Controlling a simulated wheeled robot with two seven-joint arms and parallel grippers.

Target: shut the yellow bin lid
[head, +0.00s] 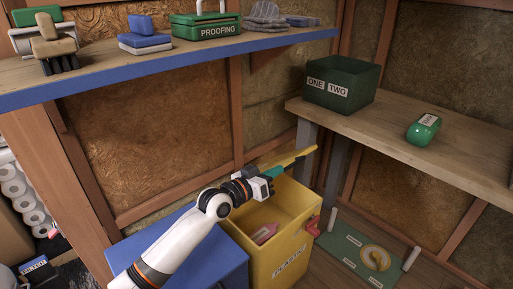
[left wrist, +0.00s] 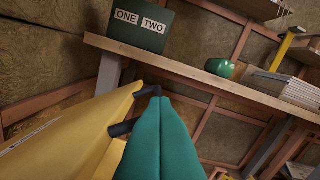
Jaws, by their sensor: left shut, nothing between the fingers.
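The yellow bin (head: 290,243) stands on the floor below the shelves, with its mouth open and a reddish item (head: 265,234) inside. Its yellow lid (head: 309,151) is raised at the back of the bin, seen nearly edge-on and partly hidden by my gripper. In the left wrist view a yellow panel, likely the lid (left wrist: 85,115), fills the lower left. My left gripper (head: 299,159) is shut and empty, above the bin and close beside the lid; I cannot tell whether it touches. Its teal fingers (left wrist: 157,93) lie together in the wrist view. My right gripper is not in view.
A wooden shelf (head: 455,138) at the right holds a dark green box (head: 342,84) and a green rounded item (head: 423,129). A blue-edged shelf (head: 170,70) runs above. A blue box (head: 190,250) stands left of the bin, a green mat (head: 350,246) lies right.

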